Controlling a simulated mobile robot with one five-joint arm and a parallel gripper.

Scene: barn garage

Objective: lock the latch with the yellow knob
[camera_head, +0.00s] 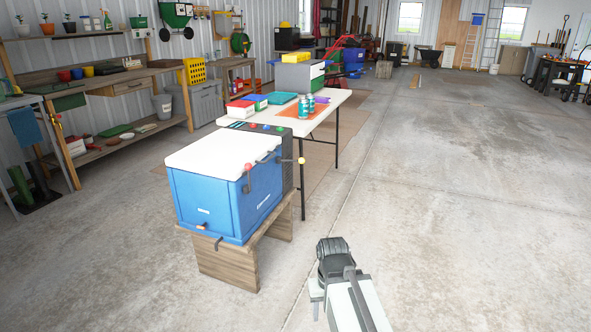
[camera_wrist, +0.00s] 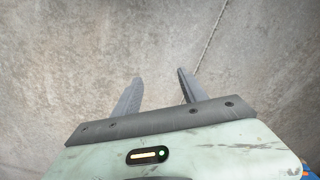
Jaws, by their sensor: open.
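The yellow knob (camera_head: 301,160) sits on the end of a thin dark rod that sticks out to the right, beside the dark box (camera_head: 287,172) behind the blue cooler. The rod looks about level; whether its latch is locked I cannot tell. My gripper (camera_wrist: 159,75) is open and empty in the wrist view, over bare concrete floor. In the head view my arm is at the bottom, right of and nearer than the cooler, well apart from the knob; the fingers cannot be made out there.
The blue cooler (camera_head: 215,203) with a white lid stands on a wooden stand (camera_head: 228,266). A red knob (camera_head: 248,167) is on its right side. Behind is a white table (camera_head: 334,100) with boxes and cans. The floor (camera_head: 450,210) to the right is clear.

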